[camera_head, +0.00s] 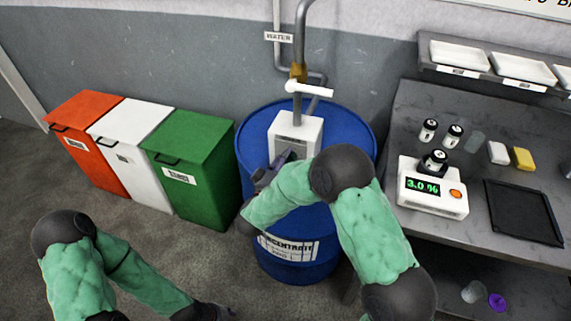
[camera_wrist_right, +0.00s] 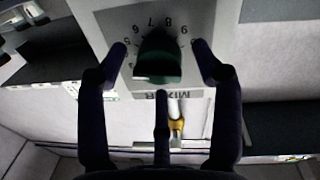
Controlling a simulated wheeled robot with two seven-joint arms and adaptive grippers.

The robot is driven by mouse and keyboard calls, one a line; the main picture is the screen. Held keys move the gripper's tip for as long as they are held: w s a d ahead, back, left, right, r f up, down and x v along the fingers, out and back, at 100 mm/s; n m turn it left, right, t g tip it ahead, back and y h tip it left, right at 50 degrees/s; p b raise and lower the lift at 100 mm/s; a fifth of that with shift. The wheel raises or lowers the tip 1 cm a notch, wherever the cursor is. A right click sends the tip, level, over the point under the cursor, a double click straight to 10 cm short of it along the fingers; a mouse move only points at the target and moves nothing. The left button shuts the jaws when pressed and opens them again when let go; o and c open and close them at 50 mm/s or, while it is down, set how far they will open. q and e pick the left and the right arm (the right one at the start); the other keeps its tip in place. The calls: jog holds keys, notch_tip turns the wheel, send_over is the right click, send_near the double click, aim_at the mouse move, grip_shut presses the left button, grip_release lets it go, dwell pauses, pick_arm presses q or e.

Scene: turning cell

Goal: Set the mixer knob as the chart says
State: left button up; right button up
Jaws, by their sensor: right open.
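The mixer (camera_head: 296,128) is a white box on the blue concentrate drum (camera_head: 352,120), its front partly covered by my right arm. In the right wrist view its grey dial plate (camera_wrist_right: 192,75) shows upside down, with numbers around a dark green knob (camera_wrist_right: 158,62). I cannot tell which number the knob points to. My right gripper (camera_head: 284,160) is at the mixer's front; in the wrist view its open fingers (camera_wrist_right: 160,50) stand either side of the knob, with visible gaps. My left gripper (camera_head: 212,312) is low at the bottom edge, mostly cut off, its opening unclear.
A meter (camera_head: 432,190) on the right bench reads 3.0 %, beside small bottles and a black tray (camera_head: 524,212). Orange, white and green bins (camera_head: 190,155) stand left of the drum. A pipe (camera_head: 299,45) rises behind the mixer. A sign (camera_head: 535,8) at top right is cut off.

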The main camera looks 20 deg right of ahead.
jog(key=c, duration=1.1)
